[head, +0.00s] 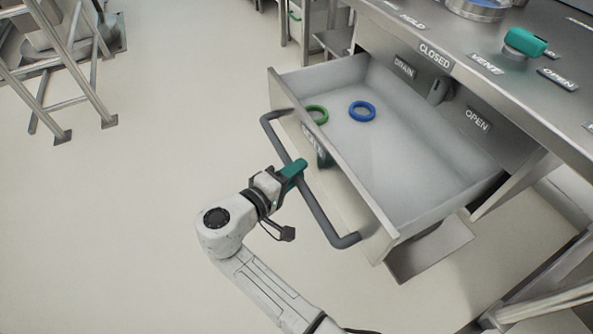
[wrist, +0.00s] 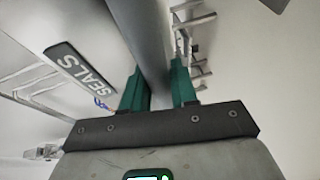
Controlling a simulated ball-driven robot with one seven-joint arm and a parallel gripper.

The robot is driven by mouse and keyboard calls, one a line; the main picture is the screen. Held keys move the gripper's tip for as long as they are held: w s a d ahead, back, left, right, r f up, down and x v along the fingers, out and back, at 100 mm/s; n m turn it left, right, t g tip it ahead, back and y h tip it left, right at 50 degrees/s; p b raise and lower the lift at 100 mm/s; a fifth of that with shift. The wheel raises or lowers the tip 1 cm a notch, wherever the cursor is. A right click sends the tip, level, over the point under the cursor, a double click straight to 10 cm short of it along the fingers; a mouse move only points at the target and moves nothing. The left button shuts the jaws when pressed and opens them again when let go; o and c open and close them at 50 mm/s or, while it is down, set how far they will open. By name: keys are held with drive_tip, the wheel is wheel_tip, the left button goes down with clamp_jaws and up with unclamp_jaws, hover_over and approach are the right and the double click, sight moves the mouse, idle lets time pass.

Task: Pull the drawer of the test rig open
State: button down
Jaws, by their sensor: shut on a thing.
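The drawer (head: 345,185) of the test rig stands well out from the rig, with its inside in view. Its long grey bar handle (head: 325,220) runs along the front. My gripper (head: 294,168) has its green fingers shut on the handle, around the middle of the bar. In the wrist view the handle (wrist: 148,40) passes between the two green fingers (wrist: 160,88). The drawer front with its SEALS label (wrist: 82,75) shows in the wrist view. A green ring (head: 317,115) and a blue ring (head: 362,111) lie in the drawer.
The test rig's steel top (head: 480,60) carries several labels and a green valve handle (head: 525,41) at the upper right. A metal stair frame (head: 60,70) stands at the upper left. The pale floor (head: 120,220) left of the drawer is clear.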

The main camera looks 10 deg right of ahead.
drive_tip(key=c, duration=1)
unclamp_jaws()
drive_tip(key=shift+o, duration=0.2)
drive_tip(key=p+v, duration=0.2)
drive_tip(key=v, duration=0.8)
drive_tip(key=shift+s+a, duration=0.25)
drive_tip(key=shift+s, duration=0.05)
